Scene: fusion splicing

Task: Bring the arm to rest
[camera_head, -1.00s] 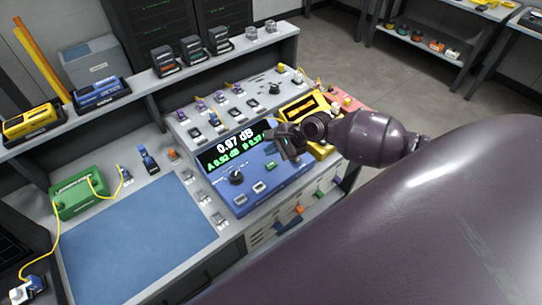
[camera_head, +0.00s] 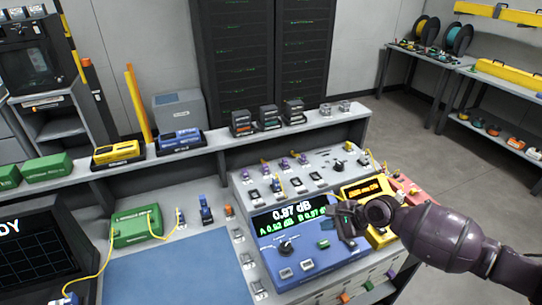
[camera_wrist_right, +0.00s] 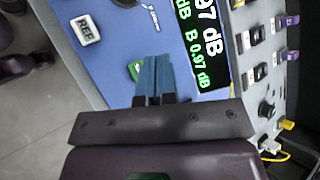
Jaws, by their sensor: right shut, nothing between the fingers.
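My right arm comes in from the lower right in the head view. Its gripper (camera_head: 347,220) hangs over the right part of the blue meter panel (camera_head: 330,256), whose display (camera_head: 290,217) reads 0.97 dB. In the right wrist view the gripper's two fingers (camera_wrist_right: 153,82) lie side by side, shut with nothing between them. The blue panel (camera_wrist_right: 105,52) and part of the display (camera_wrist_right: 203,45) show beyond the fingertips. I cannot tell the exact height of the fingers above the panel. My left gripper is out of view.
A yellow device (camera_head: 375,238) stands beside the right gripper. A shelf with several small devices runs behind. Dark racks (camera_head: 262,60) stand at the back.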

